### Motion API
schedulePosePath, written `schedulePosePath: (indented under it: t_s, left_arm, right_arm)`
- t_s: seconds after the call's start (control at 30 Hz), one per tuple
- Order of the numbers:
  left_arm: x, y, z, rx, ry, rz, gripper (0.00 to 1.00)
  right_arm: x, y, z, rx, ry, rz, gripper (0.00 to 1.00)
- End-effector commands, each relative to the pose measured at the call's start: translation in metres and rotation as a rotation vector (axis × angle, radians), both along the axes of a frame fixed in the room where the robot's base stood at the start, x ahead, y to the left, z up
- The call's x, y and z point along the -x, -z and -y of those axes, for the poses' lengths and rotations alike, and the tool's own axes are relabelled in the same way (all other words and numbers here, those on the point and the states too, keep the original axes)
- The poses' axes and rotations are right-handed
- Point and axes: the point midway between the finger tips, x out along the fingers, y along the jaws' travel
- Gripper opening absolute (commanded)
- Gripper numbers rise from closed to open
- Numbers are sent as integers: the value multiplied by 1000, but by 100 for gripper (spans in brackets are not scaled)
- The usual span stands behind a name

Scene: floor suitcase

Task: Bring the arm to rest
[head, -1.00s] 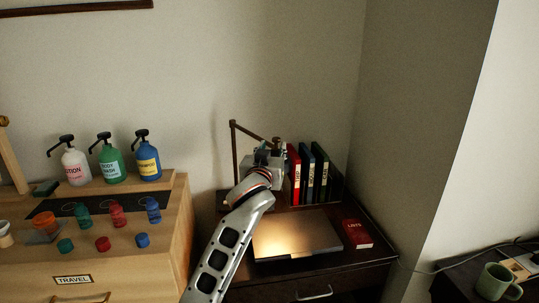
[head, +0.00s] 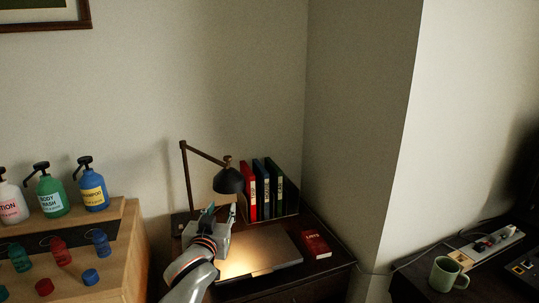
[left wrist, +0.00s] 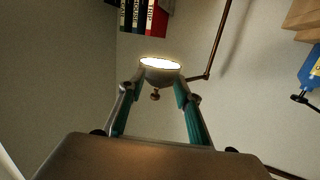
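My left arm comes up from the bottom of the head view. Its gripper (head: 222,212) is over the back left of the dark desk, just below the black lamp shade (head: 229,181) in the picture. In the left wrist view the two fingers (left wrist: 160,88) are spread apart with nothing held between them. The lit lamp shade (left wrist: 160,72) shows beyond the fingertips; how close it is to them is hard to tell. My right gripper is not in view.
A closed laptop (head: 262,250) and a red book (head: 316,245) lie on the desk. Red, blue and green binders (head: 265,190) stand behind. Pump bottles (head: 92,187) stand on the wooden dresser at left. A green mug (head: 447,274) and power strip (head: 492,243) are at right.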

Motion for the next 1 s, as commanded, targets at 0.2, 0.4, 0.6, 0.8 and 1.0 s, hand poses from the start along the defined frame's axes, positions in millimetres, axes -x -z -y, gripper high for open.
schedulePosePath:
  t_s: [0.2, 0.4, 0.6, 0.8, 1.0]
  left_arm:
    - [71, 146, -5, -61, 82, -161, 33]
    - [161, 251, -10, -99, 161, -286, 33]
    - [265, 327, -16, -125, 232, -400, 33]
    - [337, 363, -20, -134, 277, -467, 33]
    - [355, 369, -21, -136, 287, -481, 33]
  right_arm:
    - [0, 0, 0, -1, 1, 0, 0]
    - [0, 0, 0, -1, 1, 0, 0]
    - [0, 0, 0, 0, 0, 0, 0]
    - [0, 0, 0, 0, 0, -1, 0]
    - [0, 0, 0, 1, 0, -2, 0]
